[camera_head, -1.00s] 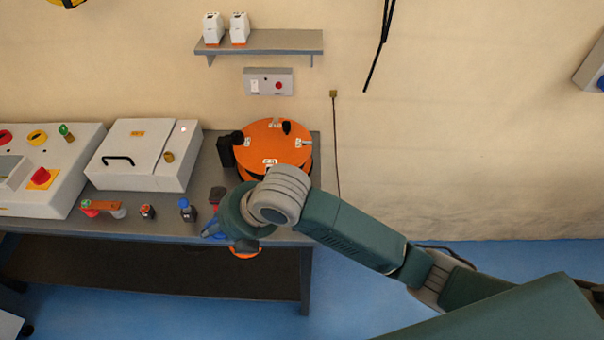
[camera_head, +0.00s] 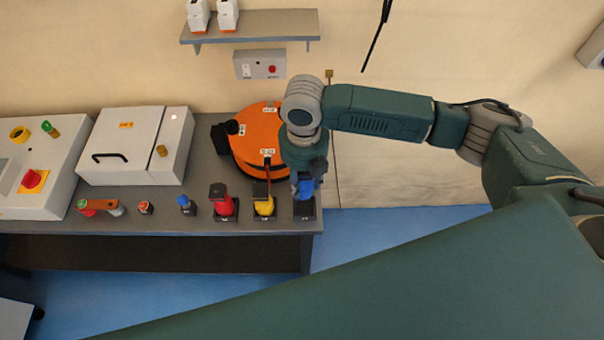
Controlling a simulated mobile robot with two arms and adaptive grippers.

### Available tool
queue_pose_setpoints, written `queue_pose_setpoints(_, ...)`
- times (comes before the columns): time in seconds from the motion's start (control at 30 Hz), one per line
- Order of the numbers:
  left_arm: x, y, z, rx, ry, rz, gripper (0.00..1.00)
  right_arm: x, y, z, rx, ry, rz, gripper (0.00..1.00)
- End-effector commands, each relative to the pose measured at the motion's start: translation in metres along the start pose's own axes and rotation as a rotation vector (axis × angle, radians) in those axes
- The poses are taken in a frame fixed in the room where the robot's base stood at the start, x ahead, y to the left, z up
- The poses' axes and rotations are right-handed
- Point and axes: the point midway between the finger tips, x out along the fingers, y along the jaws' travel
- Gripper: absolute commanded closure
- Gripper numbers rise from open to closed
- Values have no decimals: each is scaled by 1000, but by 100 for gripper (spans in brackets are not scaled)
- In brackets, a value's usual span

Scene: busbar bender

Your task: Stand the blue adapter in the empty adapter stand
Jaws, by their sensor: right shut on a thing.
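The blue adapter (camera_head: 305,190) is at the rightmost black adapter stand (camera_head: 304,212), near the table's front right corner. It looks roughly upright. My right gripper (camera_head: 307,176) is shut on it from above and hides its upper part. I cannot tell whether the adapter's foot is seated in the stand or just above it. To the left, a yellow adapter (camera_head: 264,206) and a red adapter (camera_head: 224,207) stand in their own black stands. My left gripper is not in view.
The orange round bender (camera_head: 252,140) stands close behind the stands. A small blue-topped item (camera_head: 187,205), another small item (camera_head: 146,208) and a copper-coloured bar (camera_head: 103,204) lie left along the front edge. A grey-white box (camera_head: 130,150) stands behind them.

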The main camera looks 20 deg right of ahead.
Motion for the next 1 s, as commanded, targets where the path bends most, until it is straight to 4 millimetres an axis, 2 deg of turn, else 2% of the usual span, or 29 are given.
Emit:
queue_pose_setpoints(0.17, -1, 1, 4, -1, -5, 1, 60, -1, 0, 0, 1, 0, 1, 93)
queue_pose_setpoints(0.33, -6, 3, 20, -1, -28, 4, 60, -4, 1, -1, 12, 0, -1, 93)
queue_pose_setpoints(0.43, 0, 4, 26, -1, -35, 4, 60, 5, 0, -1, 12, 1, -1, 93)
queue_pose_setpoints(0.57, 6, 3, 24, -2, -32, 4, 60, 15, 0, -1, 13, 1, -2, 93)
queue_pose_setpoints(0.8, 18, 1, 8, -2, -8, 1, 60, 39, 1, -1, 13, 0, 0, 93)
queue_pose_setpoints(1.0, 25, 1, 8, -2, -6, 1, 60, 53, 1, -1, 13, 0, -1, 93)
